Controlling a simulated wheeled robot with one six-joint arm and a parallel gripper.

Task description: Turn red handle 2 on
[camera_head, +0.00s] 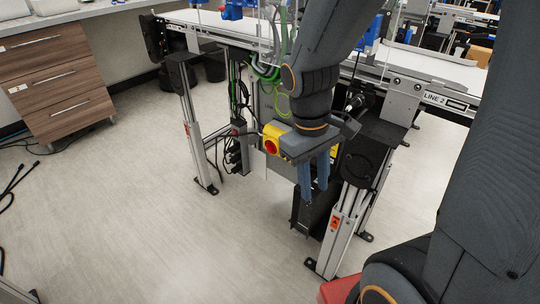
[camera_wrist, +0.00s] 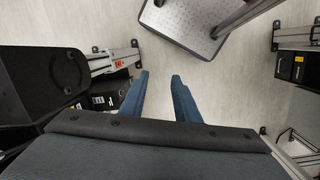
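A red handle (camera_head: 270,146) on a yellow plate sits on a grey box under the conveyor in the head view. Part of its mount is hidden behind my arm, and I cannot tell its exact turn position. My gripper (camera_head: 313,198) is just right of the handle and lower in the picture, apart from it, with its blue fingers pointing down. In the wrist view my gripper (camera_wrist: 160,77) is open, with an empty gap over the floor. The handle does not show in the wrist view.
The conveyor (camera_head: 440,70) labelled "LINE 2" runs above on metal legs (camera_head: 193,120). A black bracket (camera_head: 365,165) and leg stand close right of my gripper. Green cables (camera_head: 268,72) hang behind. A drawer cabinet (camera_head: 60,85) stands at left. The floor (camera_head: 130,210) in front is clear.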

